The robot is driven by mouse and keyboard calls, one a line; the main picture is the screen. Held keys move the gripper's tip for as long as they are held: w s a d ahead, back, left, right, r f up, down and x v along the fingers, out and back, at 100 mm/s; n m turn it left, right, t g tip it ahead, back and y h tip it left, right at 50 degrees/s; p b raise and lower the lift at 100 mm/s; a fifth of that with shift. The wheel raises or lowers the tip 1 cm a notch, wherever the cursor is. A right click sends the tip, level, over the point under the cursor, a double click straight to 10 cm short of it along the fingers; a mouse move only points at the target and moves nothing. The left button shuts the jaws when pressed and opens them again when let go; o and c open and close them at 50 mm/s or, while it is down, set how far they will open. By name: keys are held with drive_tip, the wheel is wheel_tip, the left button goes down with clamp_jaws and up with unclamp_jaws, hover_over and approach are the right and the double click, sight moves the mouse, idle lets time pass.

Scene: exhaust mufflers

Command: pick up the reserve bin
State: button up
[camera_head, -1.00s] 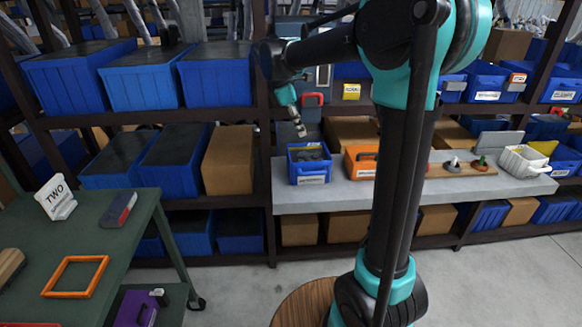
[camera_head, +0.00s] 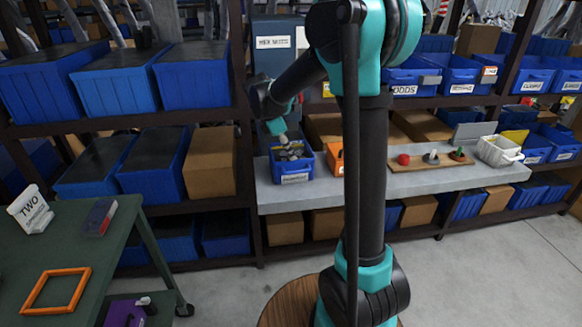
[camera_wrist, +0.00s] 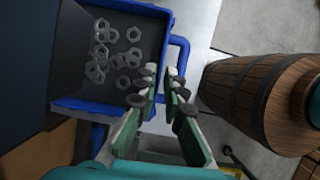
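A blue bin (camera_head: 293,168) with a pale label on its front stands at the left end of the grey shelf; the label is too small to read, so I cannot confirm it is the reserve bin. In the wrist view the blue bin (camera_wrist: 90,104) holds several grey hex nuts (camera_wrist: 105,50) and has a blue handle at its right side. My gripper (camera_wrist: 163,70) is open and empty, its fingertips close to the handle; I cannot tell whether they touch it. In the head view my gripper (camera_head: 282,138) is just above the bin's back part.
An orange bin (camera_head: 335,158) is partly hidden behind my arm. A wooden board (camera_head: 432,160) with small items and a white basket (camera_head: 498,151) stand farther right on the shelf. A wooden barrel (camera_wrist: 262,100) shows in the wrist view. A green table (camera_head: 100,250) is at left.

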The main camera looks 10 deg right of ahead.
hover_over(295, 180)
wheel_tip(295, 180, down, 5)
drive_tip(key=shift+w+r, duration=0.1)
drive_tip(key=shift+w, duration=0.05)
clamp_jaws()
drive_tip(key=shift+r, duration=0.1)
idle(0.4)
